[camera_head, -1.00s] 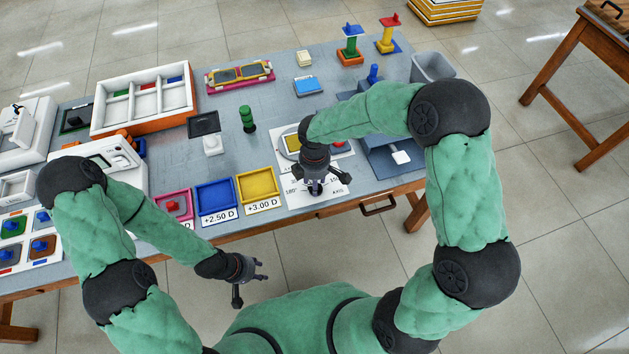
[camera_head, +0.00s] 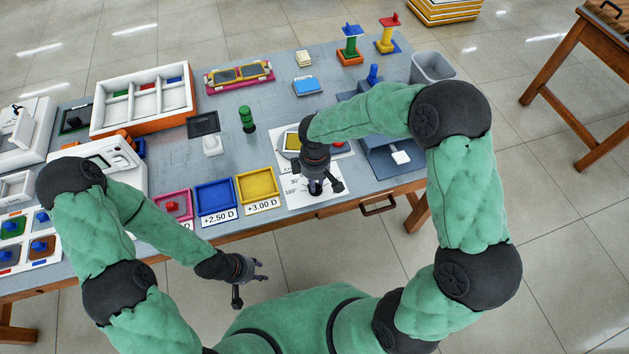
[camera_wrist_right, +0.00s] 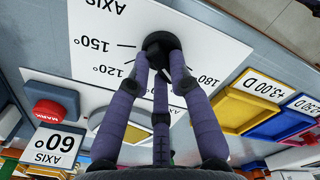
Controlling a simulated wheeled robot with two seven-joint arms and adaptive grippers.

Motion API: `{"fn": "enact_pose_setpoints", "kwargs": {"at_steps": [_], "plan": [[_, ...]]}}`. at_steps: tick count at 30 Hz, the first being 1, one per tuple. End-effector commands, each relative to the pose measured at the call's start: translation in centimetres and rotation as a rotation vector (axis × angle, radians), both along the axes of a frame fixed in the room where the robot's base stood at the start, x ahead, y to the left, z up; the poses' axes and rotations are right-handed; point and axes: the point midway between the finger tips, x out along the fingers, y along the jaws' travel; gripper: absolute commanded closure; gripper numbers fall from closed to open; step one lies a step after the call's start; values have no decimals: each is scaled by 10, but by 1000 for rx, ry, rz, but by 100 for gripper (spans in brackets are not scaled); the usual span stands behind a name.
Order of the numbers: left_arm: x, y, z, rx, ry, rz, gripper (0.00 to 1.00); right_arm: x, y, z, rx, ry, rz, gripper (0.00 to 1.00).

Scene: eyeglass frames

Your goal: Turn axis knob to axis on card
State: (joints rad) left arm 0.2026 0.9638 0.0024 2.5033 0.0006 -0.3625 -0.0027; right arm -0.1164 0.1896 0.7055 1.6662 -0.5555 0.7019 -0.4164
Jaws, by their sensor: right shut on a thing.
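The black axis knob (camera_wrist_right: 160,42) stands on a white dial sheet (camera_wrist_right: 110,30) printed AXIS, with 120°, 150° and 180° marks visible. My right gripper (camera_head: 317,186) has its fingers closed around the knob from above; in the right wrist view (camera_wrist_right: 163,62) the fingertips meet at it. The knob's pointer is hidden by the fingers. The card (camera_wrist_right: 54,147) reads AXIS 60° and lies at the lower left in the right wrist view. My left gripper (camera_head: 254,270) is open and empty, in front of the table edge.
A red MARK button (camera_wrist_right: 48,113) sits beside the dial sheet. Blue (camera_head: 216,215) and yellow (camera_head: 275,199) trays labelled +2.50 D and +3.00 D stand left of the dial. A grey bin (camera_head: 433,67) stands at the back right.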

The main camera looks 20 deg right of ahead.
Motion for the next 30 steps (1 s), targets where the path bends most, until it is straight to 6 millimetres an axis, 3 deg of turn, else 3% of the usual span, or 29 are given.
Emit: {"fn": "enact_pose_setpoints", "kwargs": {"at_steps": [15, 30], "plan": [[0, 0, -8, 0, 0, 0, 60, 0, -3, -1, 0, -1, -459, 100], [0, 0, -12, 0, 0, 0, 60, 0, -4, 0, 0, -1, -674, 100]]}}
